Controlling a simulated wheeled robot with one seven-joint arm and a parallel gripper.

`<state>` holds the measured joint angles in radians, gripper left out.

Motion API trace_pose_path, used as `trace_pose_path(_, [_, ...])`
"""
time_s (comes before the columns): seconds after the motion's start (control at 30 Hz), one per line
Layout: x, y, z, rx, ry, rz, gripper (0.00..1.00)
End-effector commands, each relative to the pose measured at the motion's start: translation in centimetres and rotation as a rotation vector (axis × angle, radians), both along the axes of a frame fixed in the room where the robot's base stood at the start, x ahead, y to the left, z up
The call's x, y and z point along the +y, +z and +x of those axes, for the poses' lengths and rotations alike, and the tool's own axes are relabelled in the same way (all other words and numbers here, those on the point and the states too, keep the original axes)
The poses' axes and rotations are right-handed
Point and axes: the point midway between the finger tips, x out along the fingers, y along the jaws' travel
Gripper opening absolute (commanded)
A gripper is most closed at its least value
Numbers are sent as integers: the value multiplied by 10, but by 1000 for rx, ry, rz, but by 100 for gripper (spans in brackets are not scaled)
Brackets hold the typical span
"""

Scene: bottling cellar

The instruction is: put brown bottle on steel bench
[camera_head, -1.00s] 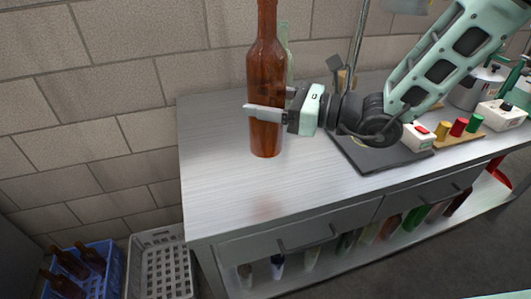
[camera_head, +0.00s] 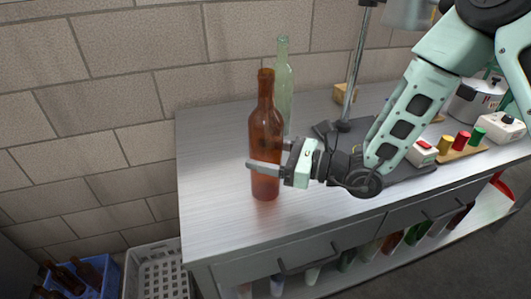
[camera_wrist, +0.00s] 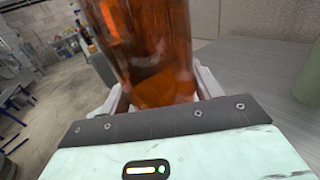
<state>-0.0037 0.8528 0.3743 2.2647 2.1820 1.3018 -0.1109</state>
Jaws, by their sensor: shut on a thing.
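The brown bottle (camera_head: 265,125) is upright above the left part of the steel bench (camera_head: 215,190) in the head view. Its base is close to the bench top; I cannot tell whether it touches. My gripper (camera_head: 267,160) is shut around the lower part of the bottle, coming from the right. In the wrist view the brown glass (camera_wrist: 150,55) fills the space between the fingers, and the bottle's neck is out of frame.
A pale green bottle (camera_head: 284,75) stands just behind the brown one. A dark stand base (camera_head: 345,135) with a metal post is to the right. A red, yellow and green row of pegs (camera_head: 462,140) is farther right. Crates (camera_head: 160,275) stand on the floor at left.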

Motion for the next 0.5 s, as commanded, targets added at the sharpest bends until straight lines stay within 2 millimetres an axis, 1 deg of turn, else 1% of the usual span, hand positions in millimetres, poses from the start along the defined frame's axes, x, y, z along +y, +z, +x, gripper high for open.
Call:
trace_pose_path(0.17, [0,1,0,-3,0,2,32])
trace_pose_path(0.3, [0,-3,0,-2,0,2,32])
trace_pose_path(0.33, [0,-3,0,-1,0,0,69])
trace_pose_path(0.4, [0,-2,0,-1,0,0,85])
trace_pose_path(0.5, [0,-2,0,-1,0,0,85])
